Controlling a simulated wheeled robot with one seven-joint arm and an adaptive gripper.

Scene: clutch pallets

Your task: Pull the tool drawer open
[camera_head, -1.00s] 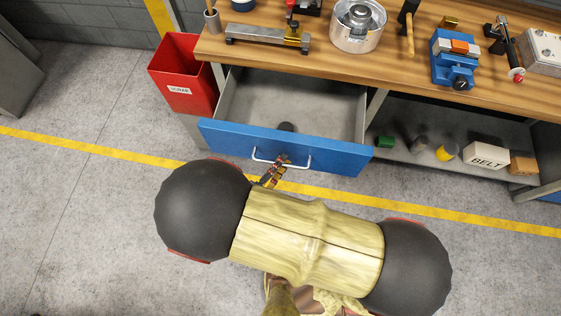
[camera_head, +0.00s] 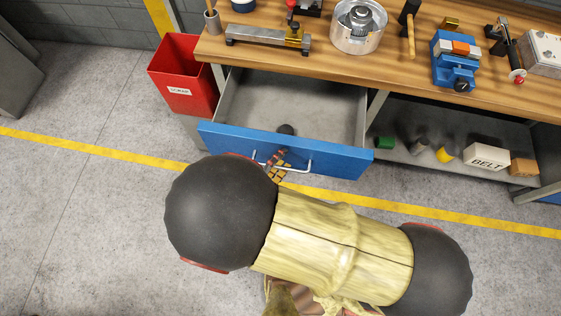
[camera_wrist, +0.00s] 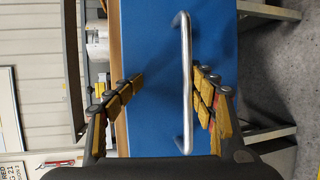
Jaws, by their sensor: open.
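The tool drawer (camera_head: 225,137) has a blue front and stands pulled out from under the bench, its grey inside showing. A dark round object (camera_head: 286,129) lies in it near the front. The silver bar handle (camera_head: 306,166) is on the drawer front, and in the wrist view the handle (camera_wrist: 184,85) stands upright in the picture. My gripper (camera_wrist: 165,95) is open, with yellow segmented fingers on either side of the handle and a gap to it on both sides. In the head view my gripper (camera_head: 277,165) is at the handle, partly hidden by my arm.
A red scrap bin (camera_head: 183,75) stands left of the drawer. The wooden bench top (camera_head: 370,68) holds a blue vise (camera_head: 453,62), a metal pot (camera_head: 357,28) and tools. A belt box (camera_head: 485,157) sits on the lower shelf at right. The floor before the drawer is clear.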

